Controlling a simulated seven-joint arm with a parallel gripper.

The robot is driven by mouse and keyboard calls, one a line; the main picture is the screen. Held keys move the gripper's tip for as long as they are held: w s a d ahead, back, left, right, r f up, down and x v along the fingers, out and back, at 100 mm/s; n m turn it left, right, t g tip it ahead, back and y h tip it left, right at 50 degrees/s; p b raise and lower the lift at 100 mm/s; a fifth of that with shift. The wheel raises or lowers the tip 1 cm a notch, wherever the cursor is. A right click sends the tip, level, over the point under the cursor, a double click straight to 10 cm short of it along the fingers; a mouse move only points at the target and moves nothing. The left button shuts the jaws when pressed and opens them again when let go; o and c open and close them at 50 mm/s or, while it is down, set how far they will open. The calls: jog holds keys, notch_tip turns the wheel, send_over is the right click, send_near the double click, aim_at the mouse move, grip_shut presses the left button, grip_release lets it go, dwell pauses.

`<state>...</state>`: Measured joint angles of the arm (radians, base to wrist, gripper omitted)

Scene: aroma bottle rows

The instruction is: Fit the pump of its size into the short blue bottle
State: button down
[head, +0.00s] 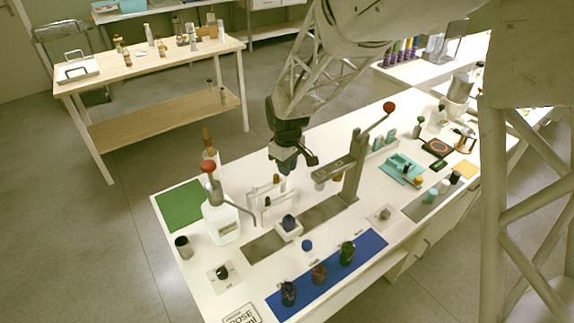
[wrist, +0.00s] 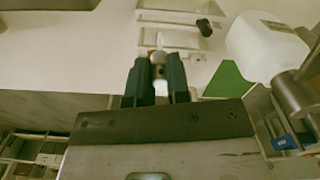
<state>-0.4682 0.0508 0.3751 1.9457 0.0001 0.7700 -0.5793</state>
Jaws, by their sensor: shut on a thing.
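My gripper (head: 284,168) hangs above the white table, over a small clear rack (head: 262,195). In the wrist view its two dark fingers (wrist: 157,80) are shut on a small pale, metallic piece, apparently a pump (wrist: 158,58); its lower end is hard to make out. A short dark blue bottle (head: 289,222) stands upright in a white square holder (head: 288,235), to the front of the gripper and apart from it. Whether its mouth is open is too small to tell. A dark piece (wrist: 205,27) sits at the rack in the wrist view.
A white jug (head: 222,222) with a red-knobbed lever stands left of the rack. A grey post press (head: 352,170) with a red knob stands to the right. Several dark bottles (head: 318,274) stand on a blue mat (head: 375,242) in front. A green mat (head: 178,205) lies left.

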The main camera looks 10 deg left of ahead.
jog(key=s+d, duration=0.2)
jog(key=s, duration=0.6)
jog(key=shift+f, duration=0.35)
jog(key=shift+s+f, duration=0.1)
jog(key=shift+f, duration=0.05)
jog(key=shift+f, duration=1.05)
jog(key=shift+f, duration=2.85)
dwell(2.8)
